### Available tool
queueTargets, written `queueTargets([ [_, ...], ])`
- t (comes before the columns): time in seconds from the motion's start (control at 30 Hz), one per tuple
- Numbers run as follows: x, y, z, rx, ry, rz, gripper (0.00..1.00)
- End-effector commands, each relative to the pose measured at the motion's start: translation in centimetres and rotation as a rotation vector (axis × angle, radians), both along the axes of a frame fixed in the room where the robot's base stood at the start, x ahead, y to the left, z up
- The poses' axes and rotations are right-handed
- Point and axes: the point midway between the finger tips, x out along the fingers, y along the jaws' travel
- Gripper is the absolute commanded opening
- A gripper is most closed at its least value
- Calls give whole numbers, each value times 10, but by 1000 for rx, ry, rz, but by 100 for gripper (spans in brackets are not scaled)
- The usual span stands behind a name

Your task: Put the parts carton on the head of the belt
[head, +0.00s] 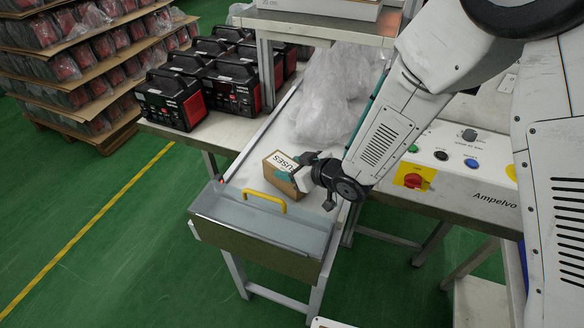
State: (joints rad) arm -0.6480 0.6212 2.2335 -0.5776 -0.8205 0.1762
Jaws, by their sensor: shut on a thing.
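The carton is over the near end of the pale belt (235,182). I cannot tell whether its underside touches the belt. A clear guard with a yellow handle (265,199) stands at the belt's near end, just in front of the carton.
Crumpled clear plastic bags (327,98) lie farther up the belt. Black and red power units (172,98) crowd the table at left. A control panel (460,160) with a red switch is right of the belt. Green floor is open at lower left.

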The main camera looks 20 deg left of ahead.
Motion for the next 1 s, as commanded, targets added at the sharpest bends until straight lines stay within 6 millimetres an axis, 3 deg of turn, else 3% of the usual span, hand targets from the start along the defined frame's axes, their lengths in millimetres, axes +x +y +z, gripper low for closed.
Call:
queueTargets([
  [0.37, 0, 0, -5, 2, -1, 0, 23],
  [0.4, 0, 0, -5, 1, 0, 0, 67],
  [0.47, 0, 0, -5, 1, 0, 0, 78],
  [0.8, 0, -1, -1, 2, -1, -1, 78],
  [1.0, -11, -27, 14, 1, -2, -3, 78],
])
